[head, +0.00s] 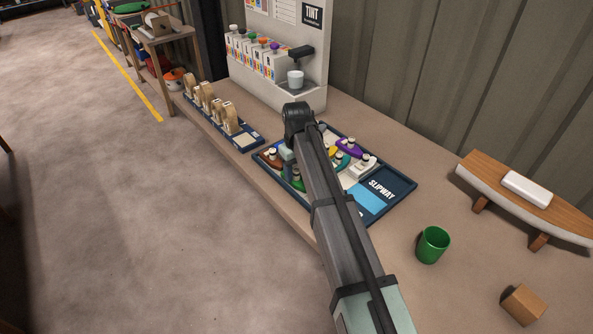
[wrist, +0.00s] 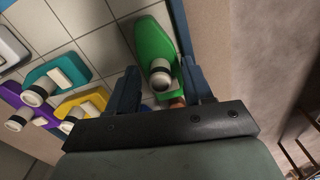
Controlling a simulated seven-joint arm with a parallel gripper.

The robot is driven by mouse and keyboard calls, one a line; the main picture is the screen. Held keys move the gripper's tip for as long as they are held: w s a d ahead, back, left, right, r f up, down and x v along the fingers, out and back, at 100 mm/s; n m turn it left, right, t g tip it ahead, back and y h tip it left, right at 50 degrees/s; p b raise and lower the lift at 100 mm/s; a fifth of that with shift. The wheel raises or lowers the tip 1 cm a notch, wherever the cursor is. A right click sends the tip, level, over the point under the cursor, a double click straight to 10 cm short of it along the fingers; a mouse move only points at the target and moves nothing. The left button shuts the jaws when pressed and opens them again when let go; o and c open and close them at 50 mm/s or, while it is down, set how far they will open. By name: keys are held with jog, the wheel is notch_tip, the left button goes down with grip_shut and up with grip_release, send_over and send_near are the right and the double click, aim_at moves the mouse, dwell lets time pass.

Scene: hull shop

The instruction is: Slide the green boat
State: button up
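The green boat (head: 297,184) sits in the dark-rimmed slipway tray (head: 402,193), near its front left edge, partly hidden by my arm in the head view. In the wrist view the green boat (wrist: 152,42) lies on pale square tiles, with a white and black funnel at its near end. My gripper (wrist: 159,75) is open, one finger on each side of the boat's funnel end. A gap shows on the left side; contact on the right is unclear. In the head view my gripper (head: 288,168) is low over the tray's left part.
Yellow (wrist: 88,103), teal (wrist: 60,75), purple (head: 350,148), white (head: 363,169) and brown (head: 268,157) boats share the tray. A light blue area (head: 371,204) lies beside the SLIPWAY lettering. A green cup (head: 432,245) and wooden block (head: 523,304) stand to the right.

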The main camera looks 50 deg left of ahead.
grip_shut()
jog(key=shift+d, duration=0.1)
dwell(0.4)
jog(key=d, duration=0.6)
jog(key=shift+d, duration=0.25)
jog(key=shift+o, duration=0.2)
grip_release()
notch_tip(320, 180, up, 14)
dwell(0.4)
jog(key=shift+f, duration=0.1)
dwell(0.4)
